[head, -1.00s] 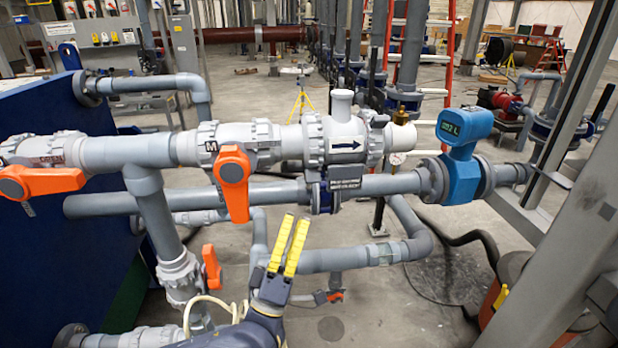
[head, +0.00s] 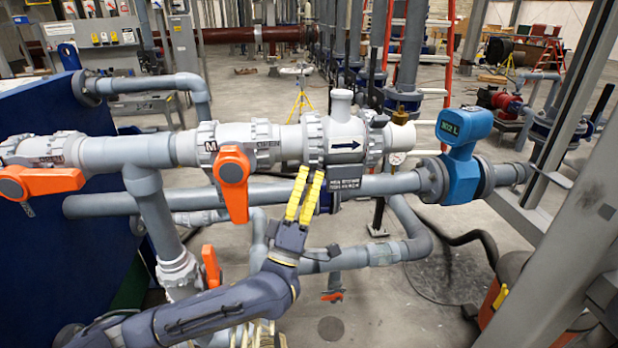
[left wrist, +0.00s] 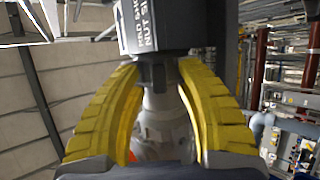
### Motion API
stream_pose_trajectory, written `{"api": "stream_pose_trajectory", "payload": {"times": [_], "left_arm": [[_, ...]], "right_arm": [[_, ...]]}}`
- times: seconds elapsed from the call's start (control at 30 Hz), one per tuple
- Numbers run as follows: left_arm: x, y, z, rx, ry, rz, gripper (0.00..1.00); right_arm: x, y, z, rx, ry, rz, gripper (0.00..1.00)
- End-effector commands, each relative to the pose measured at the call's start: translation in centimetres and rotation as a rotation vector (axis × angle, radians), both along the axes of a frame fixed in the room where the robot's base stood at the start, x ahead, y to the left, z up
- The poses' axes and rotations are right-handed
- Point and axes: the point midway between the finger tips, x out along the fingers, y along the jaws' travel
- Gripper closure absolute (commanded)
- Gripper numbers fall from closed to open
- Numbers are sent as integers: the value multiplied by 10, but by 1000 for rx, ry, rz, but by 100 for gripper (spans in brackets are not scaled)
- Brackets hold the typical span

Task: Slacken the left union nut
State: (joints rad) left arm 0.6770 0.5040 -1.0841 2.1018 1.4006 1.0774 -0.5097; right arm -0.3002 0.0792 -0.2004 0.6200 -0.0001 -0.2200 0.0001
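The grey union valve body (head: 345,140) with a black arrow label sits in the upper pipe run. Its left union nut (head: 313,141) is a ribbed grey ring on the body's left side; a similar ring (head: 376,145) is on the right. My left gripper (head: 310,171) points up just below the left nut, yellow fingers apart with nothing gripped; contact with the nut cannot be told. In the left wrist view, the fingers (left wrist: 160,68) stand either side of a dark lettered plate (left wrist: 160,22), with grey pipework beyond. My right gripper is not in view.
A dark lettered plate (head: 345,178) hangs under the valve body, close right of my fingers. An orange-handled valve (head: 235,185) is to the left. A lower grey pipe (head: 395,184) runs behind. A blue meter (head: 460,150) stands at the right.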

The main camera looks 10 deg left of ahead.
Motion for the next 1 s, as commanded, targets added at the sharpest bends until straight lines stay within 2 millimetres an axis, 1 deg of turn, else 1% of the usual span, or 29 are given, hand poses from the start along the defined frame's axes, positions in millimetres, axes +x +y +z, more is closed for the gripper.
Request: {"api": "stream_pose_trajectory", "payload": {"times": [0.17, 0.47, 0.5, 0.87, 1.0], "left_arm": [[0, 0, 0, 0, 0, 0, 64], [0, 0, 0, 0, 0, 0, 99], [0, 0, 0, 0, 0, 0, 100], [0, 0, 0, -1, 0, -1, 100], [-1, -3, 1, -6, 14, -6, 100]], "right_arm": [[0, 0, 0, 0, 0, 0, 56], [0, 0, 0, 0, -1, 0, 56], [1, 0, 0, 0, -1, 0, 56], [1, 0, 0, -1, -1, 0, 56], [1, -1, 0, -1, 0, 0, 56]]}}
